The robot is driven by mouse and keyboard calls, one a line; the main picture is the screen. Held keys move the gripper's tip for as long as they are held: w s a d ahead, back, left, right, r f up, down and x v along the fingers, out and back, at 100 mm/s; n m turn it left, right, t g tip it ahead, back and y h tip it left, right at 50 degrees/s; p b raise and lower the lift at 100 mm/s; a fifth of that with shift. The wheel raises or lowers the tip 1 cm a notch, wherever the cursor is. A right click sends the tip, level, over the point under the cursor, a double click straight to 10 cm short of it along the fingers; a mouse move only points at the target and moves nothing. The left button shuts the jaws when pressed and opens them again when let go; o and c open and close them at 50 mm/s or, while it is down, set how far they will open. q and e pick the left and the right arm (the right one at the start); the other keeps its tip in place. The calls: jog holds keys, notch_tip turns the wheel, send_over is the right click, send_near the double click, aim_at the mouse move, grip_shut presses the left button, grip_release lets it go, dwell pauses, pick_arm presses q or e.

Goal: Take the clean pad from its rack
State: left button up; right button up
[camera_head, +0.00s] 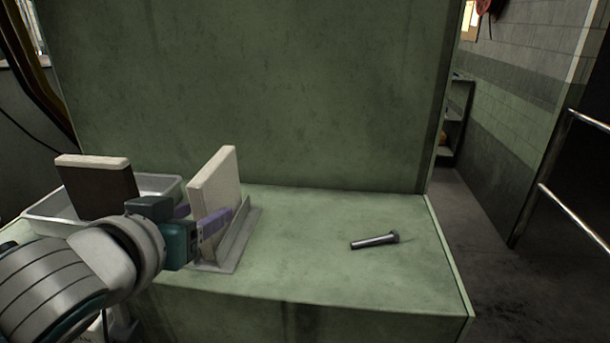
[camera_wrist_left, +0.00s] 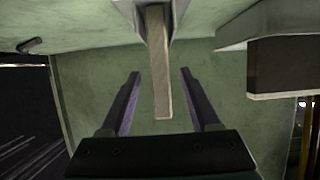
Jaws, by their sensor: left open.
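The clean pad (camera_head: 215,186) is a pale cream slab standing upright in a low metal rack (camera_head: 236,246) on the green ledge. My left gripper (camera_head: 208,216) is at the pad's near left side, with its purple fingers open. In the left wrist view the pad (camera_wrist_left: 159,70) shows edge-on between the two open fingers (camera_wrist_left: 160,100), with a gap on each side. The rack (camera_wrist_left: 150,8) shows at the top of that view. My right gripper is not in view.
A dark pad with a pale top (camera_head: 97,190) stands in a metal tray (camera_head: 48,214) on the left. A steel bolt (camera_head: 374,241) lies on the ledge (camera_head: 330,275) at right, with clear surface around it. A green machine wall (camera_head: 270,90) rises behind.

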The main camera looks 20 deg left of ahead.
aim_at(215, 208)
pick_arm(q)
jog(key=shift+x, duration=2.8)
jog(key=shift+f, duration=0.15)
grip_shut()
